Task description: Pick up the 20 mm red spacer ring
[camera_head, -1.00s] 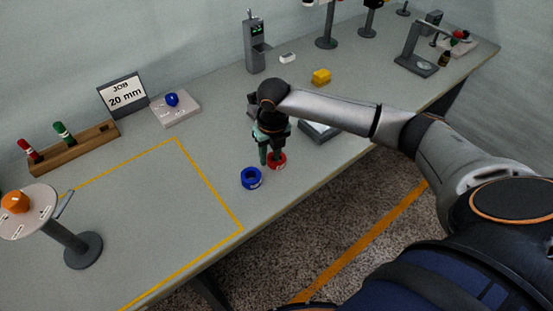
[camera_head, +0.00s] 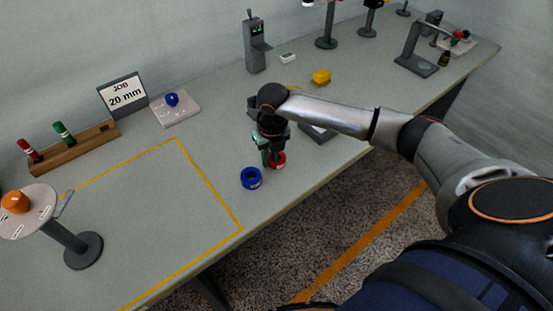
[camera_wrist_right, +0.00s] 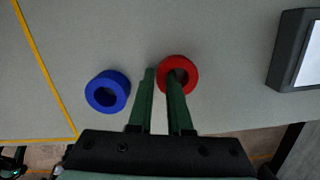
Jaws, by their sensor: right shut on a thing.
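The red spacer ring (camera_head: 277,159) sits near the table's front edge, to the right of the blue ring (camera_head: 251,178). My right gripper (camera_head: 269,157) is down at the red ring and shut on its wall. In the right wrist view one finger reaches into the hole of the red ring (camera_wrist_right: 190,67) and the other finger is on its left outer side. The blue ring (camera_wrist_right: 107,92) stands apart to the left there. The red ring seems to be on the table still; a small lift cannot be told.
A "20 mm" job sign (camera_head: 123,95) stands at the back left by a wooden rack (camera_head: 70,149). A dark device with a bright panel (camera_wrist_right: 297,50) lies right of the rings. A round stand (camera_head: 82,250) is at the left.

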